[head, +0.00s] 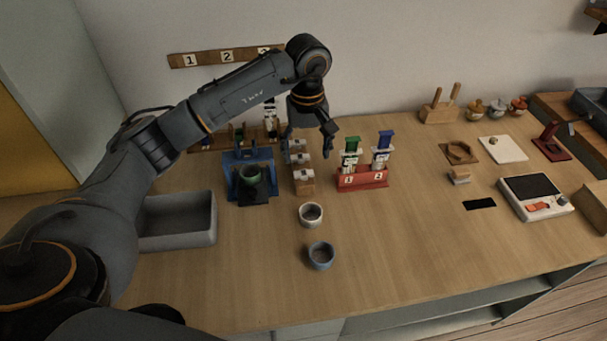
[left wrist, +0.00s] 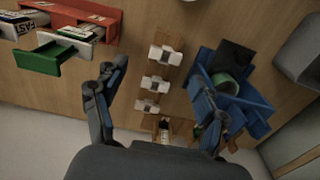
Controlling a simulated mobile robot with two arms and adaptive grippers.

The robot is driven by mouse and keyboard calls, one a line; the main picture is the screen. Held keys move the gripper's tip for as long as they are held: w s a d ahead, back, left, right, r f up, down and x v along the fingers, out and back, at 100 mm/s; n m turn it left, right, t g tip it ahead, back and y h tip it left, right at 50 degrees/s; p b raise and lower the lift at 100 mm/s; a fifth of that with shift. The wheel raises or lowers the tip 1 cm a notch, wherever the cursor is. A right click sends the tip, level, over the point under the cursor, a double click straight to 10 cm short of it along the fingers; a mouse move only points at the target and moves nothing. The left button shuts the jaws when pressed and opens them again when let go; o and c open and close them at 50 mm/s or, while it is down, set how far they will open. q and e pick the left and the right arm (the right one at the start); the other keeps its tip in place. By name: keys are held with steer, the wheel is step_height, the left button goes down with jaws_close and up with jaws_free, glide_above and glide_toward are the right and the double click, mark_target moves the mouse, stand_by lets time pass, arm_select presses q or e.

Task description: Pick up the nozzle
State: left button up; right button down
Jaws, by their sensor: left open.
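Several small white pieces with dark centres, which look like nozzles, sit in a row on a narrow wooden rack (head: 304,187). In the left wrist view one white piece (left wrist: 156,84) lies between my fingers in the picture, with others above and below it. My left gripper (head: 310,143) is open and empty, above the rack's far part, and its fingers also show in the left wrist view (left wrist: 158,92). In the head view the gripper partly hides the rack's far end. I cannot tell which piece is the nozzle meant. My right gripper is not in view.
A red stand (head: 362,180) holds a green-topped and a blue-topped cartridge just right of the rack. A blue fixture (head: 232,170) with a green ring (head: 250,174) stands left. A white cup (head: 311,214) and a blue-grey cup (head: 321,255) stand in front. The front right table is clear.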

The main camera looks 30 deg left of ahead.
mark_target(303, 174)
arm_select(q)
steer(key=shift+f, duration=0.95)
steer(key=shift+s+a+f+p, duration=0.15)
steer(key=shift+f+p, duration=0.25)
steer(key=shift+f, duration=1)
steer(key=shift+s+a+f+p, duration=0.15)
steer(key=shift+f+p, duration=0.2)
steer(key=shift+f, duration=1)
steer(key=shift+w, duration=0.1)
steer(key=shift+c, duration=0.4)
steer(key=c, duration=0.8)
